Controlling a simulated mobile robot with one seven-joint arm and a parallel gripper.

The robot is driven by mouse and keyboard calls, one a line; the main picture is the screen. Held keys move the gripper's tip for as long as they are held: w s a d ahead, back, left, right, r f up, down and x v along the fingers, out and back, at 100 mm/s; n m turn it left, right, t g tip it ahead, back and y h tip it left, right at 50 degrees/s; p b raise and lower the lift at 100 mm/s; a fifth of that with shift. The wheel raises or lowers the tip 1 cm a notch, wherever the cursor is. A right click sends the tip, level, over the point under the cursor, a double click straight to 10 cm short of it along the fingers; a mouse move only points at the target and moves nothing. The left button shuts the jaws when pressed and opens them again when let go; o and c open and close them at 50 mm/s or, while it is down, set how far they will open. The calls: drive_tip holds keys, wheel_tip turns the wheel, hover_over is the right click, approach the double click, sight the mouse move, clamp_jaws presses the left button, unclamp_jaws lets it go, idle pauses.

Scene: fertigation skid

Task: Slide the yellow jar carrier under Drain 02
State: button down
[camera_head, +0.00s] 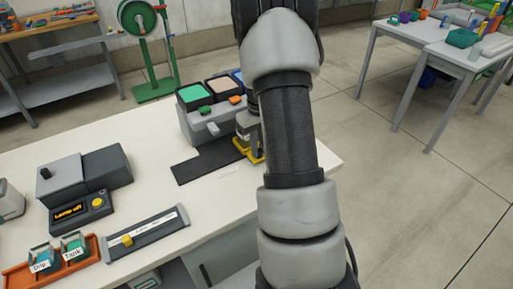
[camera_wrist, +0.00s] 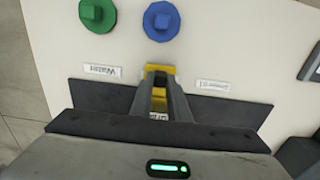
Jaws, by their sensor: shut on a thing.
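In the head view my arm covers most of the gripper. The drains sit on the grey dispenser unit (camera_head: 203,121); I cannot read which one is Drain 02.
A green knob (camera_wrist: 97,14) and a blue knob (camera_wrist: 162,20) lie beyond the carrier in the wrist view, near small white labels. The dark strip (camera_head: 205,163) is clear left of the carrier.

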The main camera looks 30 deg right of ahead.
drive_tip(key=c, duration=1.7)
unclamp_jaws()
drive_tip(key=shift+r, duration=0.15)
wheel_tip(320, 180, up, 17)
drive_tip(key=p, duration=0.2)
drive_tip(key=shift+r+p, duration=0.1)
drive_tip(key=shift+p, duration=0.2)
drive_tip(key=shift+a+r, duration=0.1)
